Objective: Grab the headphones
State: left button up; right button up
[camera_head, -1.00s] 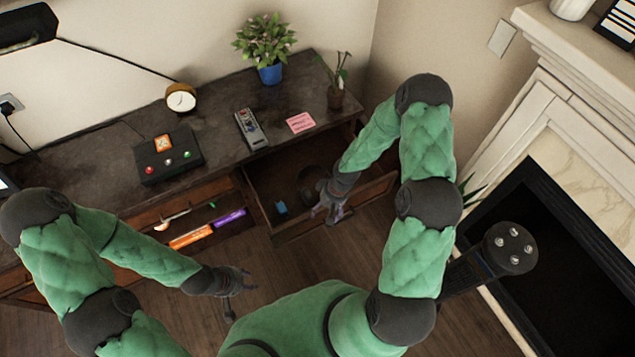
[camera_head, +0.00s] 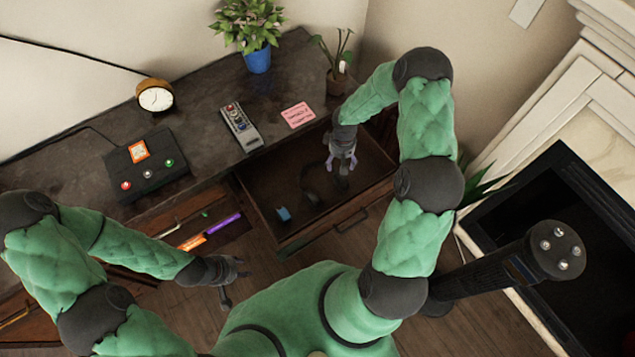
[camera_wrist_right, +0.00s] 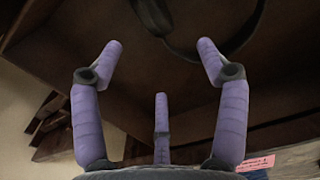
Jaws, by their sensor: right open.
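The black headphones (camera_head: 311,186) lie in the open right drawer (camera_head: 268,190), toward its middle. They are dark against the drawer floor and partly hard to make out. In the right wrist view a dark curved band and cup of the headphones (camera_wrist_right: 190,50) show at the top, just past the fingertips. My right gripper (camera_head: 342,168) is over the drawer, right of the headphones. Its purple fingers (camera_wrist_right: 160,65) are spread and empty. My left gripper (camera_head: 236,284) hangs outside the drawers at lower left, fingers spread, holding nothing.
A small blue item (camera_head: 284,214) lies in the same drawer. The left drawer holds orange and purple items (camera_head: 223,223). On the desktop are a remote (camera_head: 241,127), pink note (camera_head: 298,115), button box (camera_head: 146,163), clock (camera_head: 155,96) and plants (camera_head: 257,55).

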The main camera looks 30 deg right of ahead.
aim_at(339, 176)
jog(key=shift+w+f, duration=0.15)
jog(key=shift+f, duration=0.25)
jog(key=f, duration=0.1)
jog(key=f+b, duration=0.1)
jog(key=f, duration=0.2)
jog(key=shift+s+d+f, duration=0.2)
jog(key=shift+s+f, duration=0.1)
jog(key=shift+f+b, duration=1.15)
jog(key=shift+f, duration=1.6)
pick_arm(q)
jog(key=f, duration=0.3)
jog(key=shift+s+d+f, duration=0.2)
jog(key=shift+s, duration=0.2)
pick_arm(e)
jog(key=shift+s, duration=0.1)
jog(key=c, duration=1.4)
